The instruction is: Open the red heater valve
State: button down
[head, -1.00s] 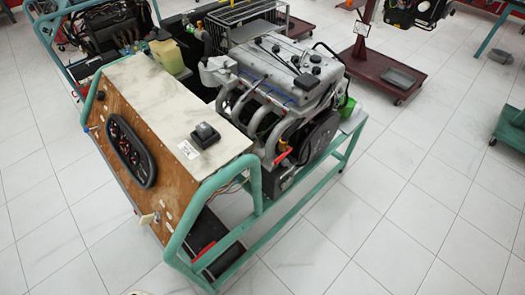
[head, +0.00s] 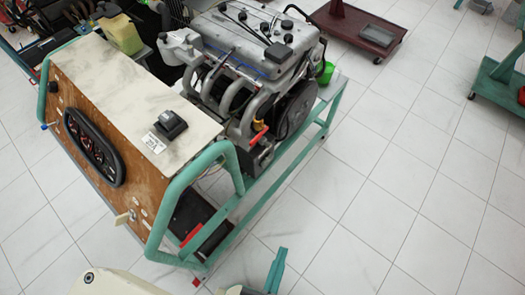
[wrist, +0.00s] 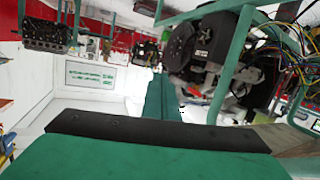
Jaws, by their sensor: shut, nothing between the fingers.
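The red heater valve handle (head: 260,133) shows small in the head view, with a brass-coloured body, at the lower front of the grey engine (head: 262,48) beside the black pulley area. Whether the valve is open or shut is too small to tell. My gripper (head: 281,256) shows teal at the bottom edge of the head view, over the floor, in front of the stand and well apart from the valve. In the wrist view my gripper (wrist: 160,82) is shut and empty, its fingers together.
The teal stand frame (head: 290,165) runs around the engine, with a rounded rail (head: 190,185) by the gauge panel (head: 92,145). A dark red cart (head: 360,35) and a green cart (head: 497,85) stand further off. The tiled floor to the right is clear.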

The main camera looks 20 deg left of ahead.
jog(key=w+a+f+m+g+y, duration=0.2)
jog(key=w+a+f+m+y, duration=0.1)
jog(key=w+m+y, duration=0.4)
jog(key=w+a+f+m+g+y, duration=0.2)
jog(key=w+a+f+m+y, duration=0.1)
jog(key=w+m+y, duration=0.5)
jog(key=w+a+f+m+g+y, duration=0.3)
jog(key=w+m+y, duration=0.5)
jog(key=w+y, duration=0.2)
jog(key=shift+y, duration=0.3)
jog(key=shift+r, duration=0.1)
send_near(259, 136)
jog(key=a, duration=0.1)
jog(key=a+r, duration=0.1)
jog(key=a, duration=0.1)
jog(key=a+r, duration=0.1)
jog(key=a, duration=0.1)
jog(key=shift+a, duration=0.1)
